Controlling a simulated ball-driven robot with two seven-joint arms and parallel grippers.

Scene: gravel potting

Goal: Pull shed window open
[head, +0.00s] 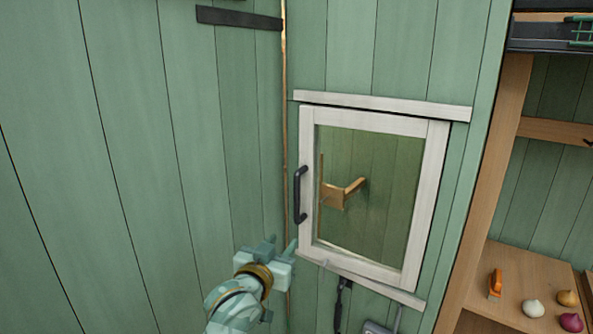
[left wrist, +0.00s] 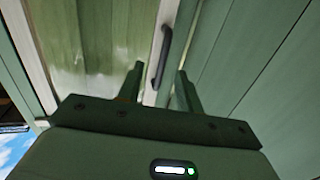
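The shed window (head: 430,190) has a white frame and a glass pane, set in a green plank wall. It looks shut or nearly so; a thin dark gap shows along its top edge. Its black bar handle (head: 300,195) stands upright on the left side of the frame. My left gripper (head: 282,244) is below and slightly left of the handle, with its fingers apart and nothing between them. In the left wrist view, the handle (left wrist: 162,58) lies ahead, in line with the gap between the open fingertips (left wrist: 158,78). My right gripper is in neither view.
Green plank wall (head: 120,150) fills the left. A black hinge strap (head: 239,18) is above. A wooden shelf unit (head: 520,280) on the right holds an orange-handled tool (head: 495,283) and several bulbs (head: 533,308). A wooden bracket shows through the pane (head: 385,165).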

